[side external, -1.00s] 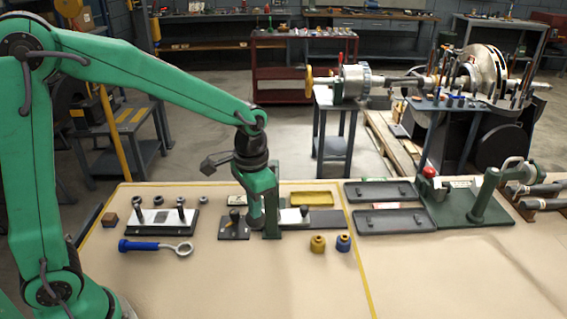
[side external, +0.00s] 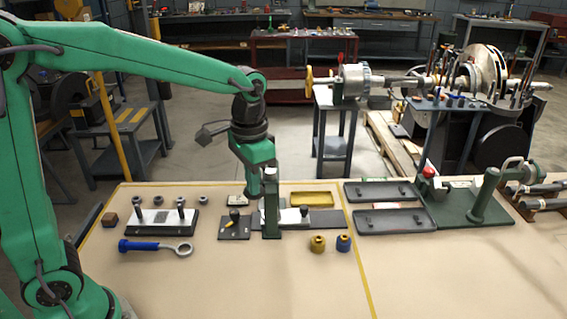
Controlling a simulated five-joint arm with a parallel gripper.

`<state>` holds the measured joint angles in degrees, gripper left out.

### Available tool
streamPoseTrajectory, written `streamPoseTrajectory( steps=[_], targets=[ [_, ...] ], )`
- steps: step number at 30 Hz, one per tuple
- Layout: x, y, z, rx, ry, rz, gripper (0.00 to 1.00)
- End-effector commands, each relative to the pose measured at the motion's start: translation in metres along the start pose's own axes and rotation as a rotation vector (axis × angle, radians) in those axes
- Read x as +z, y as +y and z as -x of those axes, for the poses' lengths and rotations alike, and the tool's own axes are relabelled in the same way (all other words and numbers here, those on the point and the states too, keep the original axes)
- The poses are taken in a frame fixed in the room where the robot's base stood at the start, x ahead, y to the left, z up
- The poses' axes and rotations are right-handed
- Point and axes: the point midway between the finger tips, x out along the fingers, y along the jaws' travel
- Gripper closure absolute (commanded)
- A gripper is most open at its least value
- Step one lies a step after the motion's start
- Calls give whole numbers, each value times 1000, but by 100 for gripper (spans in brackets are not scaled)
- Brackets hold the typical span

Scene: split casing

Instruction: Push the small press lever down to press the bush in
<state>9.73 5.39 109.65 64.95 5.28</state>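A small green upright post (side external: 271,205), which looks like the small press, stands on the mat near the middle. Just left of it is a black-knobbed handle (side external: 234,214) on a dark plate (side external: 234,231). I cannot tell which part is the press lever, and I cannot make out the bush. My gripper (side external: 253,193) points down just behind and left of the post, above the plate's far side. Its fingertips are small and partly hidden, so open or shut does not show. I cannot tell whether it touches anything.
A plate with black-knobbed pegs (side external: 163,220) and a blue-handled ring tool (side external: 155,246) lie left. A yellow tray (side external: 312,198) lies behind. Brass (side external: 318,243) and blue (side external: 343,243) cylinders stand in front. Dark trays (side external: 391,220) and a green fixture (side external: 484,195) are right. The front mat is clear.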

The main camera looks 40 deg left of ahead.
Motion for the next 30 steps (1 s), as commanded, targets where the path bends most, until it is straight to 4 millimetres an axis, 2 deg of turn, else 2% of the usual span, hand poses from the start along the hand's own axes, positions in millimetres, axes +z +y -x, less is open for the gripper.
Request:
streamPoseTrajectory(
  steps=[15,30],
  targets=[
    [0,0,32,0,1,0,100],
    [2,0,36,0,4,2,100]
  ],
)
